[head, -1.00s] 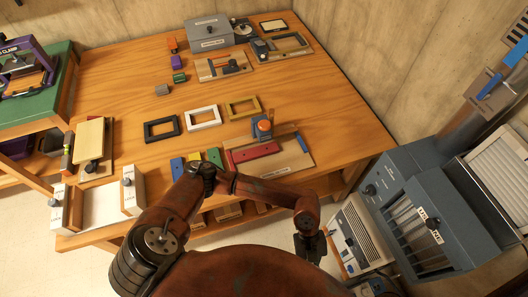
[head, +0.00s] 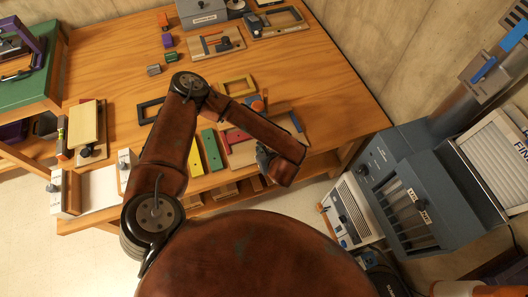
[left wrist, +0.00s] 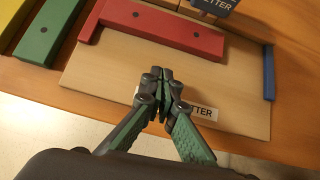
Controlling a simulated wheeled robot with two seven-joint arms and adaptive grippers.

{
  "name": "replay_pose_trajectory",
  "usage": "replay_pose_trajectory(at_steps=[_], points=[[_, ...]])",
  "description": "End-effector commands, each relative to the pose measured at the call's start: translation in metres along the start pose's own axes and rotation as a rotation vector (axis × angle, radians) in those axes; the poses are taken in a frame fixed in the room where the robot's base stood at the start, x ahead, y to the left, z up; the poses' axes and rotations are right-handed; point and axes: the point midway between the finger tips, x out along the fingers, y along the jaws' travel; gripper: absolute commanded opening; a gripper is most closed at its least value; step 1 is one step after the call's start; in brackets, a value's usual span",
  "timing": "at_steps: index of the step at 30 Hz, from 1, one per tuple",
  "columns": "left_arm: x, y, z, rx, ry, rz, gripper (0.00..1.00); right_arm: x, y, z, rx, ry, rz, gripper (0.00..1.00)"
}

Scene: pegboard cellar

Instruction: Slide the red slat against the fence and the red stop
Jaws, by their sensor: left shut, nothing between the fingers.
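The red slat (left wrist: 165,25) lies on a light wooden board (left wrist: 100,70) in the left wrist view; its left part also shows in the head view (head: 236,136). The narrow red stop (left wrist: 91,22) is at the slat's left end, very close to it; I cannot tell if they touch. A pale wooden strip, seemingly the fence (left wrist: 248,37), runs behind the slat. My left gripper (left wrist: 163,74) is shut and empty over the board, on the near side of the slat. In the head view my forearm hides part of the slat. My right gripper is not in view.
A blue stop (left wrist: 268,72) stands at the board's right. Green (left wrist: 47,30) and yellow (head: 195,157) slats lie left of the board. A blue tool with an orange knob (head: 257,103) is behind it. The table's front edge is close.

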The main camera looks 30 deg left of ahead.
Motion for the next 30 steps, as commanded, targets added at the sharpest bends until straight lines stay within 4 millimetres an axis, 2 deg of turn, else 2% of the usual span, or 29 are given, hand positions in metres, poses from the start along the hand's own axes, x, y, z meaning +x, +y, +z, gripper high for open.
replay_pose_trajectory(at_steps=[1,3,9,15,25,30], points=[[0.013,0.001,0.000,-0.001,-0.002,0.004,0.00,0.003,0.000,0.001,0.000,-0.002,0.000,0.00],[0.026,0.001,0.000,-0.002,-0.001,0.004,0.00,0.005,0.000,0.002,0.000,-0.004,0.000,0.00],[0.046,0.002,0.021,-0.003,-0.002,0.004,0.00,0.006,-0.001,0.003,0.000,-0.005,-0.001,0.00],[0.053,0.002,0.028,-0.002,0.002,0.002,0.00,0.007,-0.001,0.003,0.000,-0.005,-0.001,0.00],[0.054,0.002,0.029,-0.002,0.002,0.003,0.00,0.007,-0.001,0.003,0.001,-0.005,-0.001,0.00],[0.072,0.003,0.045,-0.006,0.002,0.007,0.00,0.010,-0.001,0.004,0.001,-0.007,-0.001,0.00]])
